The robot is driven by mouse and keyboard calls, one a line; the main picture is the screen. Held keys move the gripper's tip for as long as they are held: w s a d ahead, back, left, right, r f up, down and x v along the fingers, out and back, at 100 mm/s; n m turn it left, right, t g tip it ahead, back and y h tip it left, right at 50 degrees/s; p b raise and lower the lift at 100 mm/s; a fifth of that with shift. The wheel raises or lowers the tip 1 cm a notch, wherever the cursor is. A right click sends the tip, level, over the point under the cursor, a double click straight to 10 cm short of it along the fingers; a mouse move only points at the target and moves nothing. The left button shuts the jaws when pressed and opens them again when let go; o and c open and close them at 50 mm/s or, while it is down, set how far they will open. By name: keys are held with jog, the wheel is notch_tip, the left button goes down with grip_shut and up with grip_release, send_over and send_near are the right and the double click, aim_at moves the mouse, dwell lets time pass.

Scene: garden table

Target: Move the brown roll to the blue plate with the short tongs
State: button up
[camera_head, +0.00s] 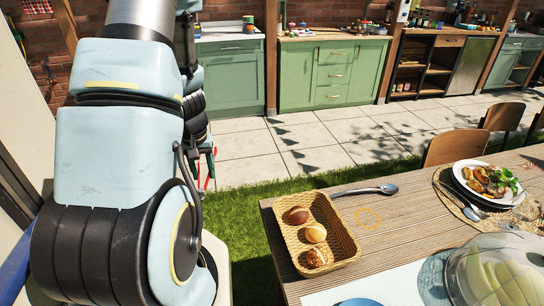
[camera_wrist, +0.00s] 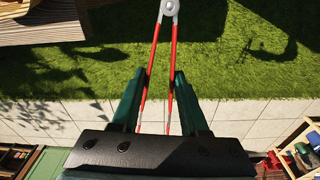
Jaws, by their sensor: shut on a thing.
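My gripper (camera_wrist: 160,78) has its green fingers on either side of the red-handled tongs (camera_wrist: 151,72), holding them over the grass; the tongs' round metal joint is at the top edge of the wrist view, and their far ends are out of view. In the head view only a little of the red tongs (camera_head: 212,165) shows beside my arm. The brown roll (camera_head: 298,215) lies at the far end of a wicker basket (camera_head: 343,226) on the table. A blue plate (camera_head: 360,302) is cut off at the bottom edge of the head view.
A golden roll (camera_head: 315,233) and a seeded-looking roll (camera_head: 316,257) share the basket. A spoon (camera_head: 365,190) lies behind it. Bare table (camera_head: 410,220) lies between.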

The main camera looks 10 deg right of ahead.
jog(key=s+d+r+m+y+p, duration=0.2)
jog(key=s+d+r+m+y, duration=0.1)
jog(key=d+m, duration=0.6)
jog(key=s+d+r+m+y+p, duration=0.3)
jog(key=s+d+r+m+y, duration=0.1)
jog(key=d+m, duration=0.5)
jog(key=shift+s+r+m+t, duration=0.3)
jog(key=shift+s+r+m, duration=0.4)
jog(key=shift+r+m, duration=0.25)
jog(key=shift+d+f, duration=0.1)
notch_tip(320, 180, down, 10)
jog(key=b, duration=0.7)
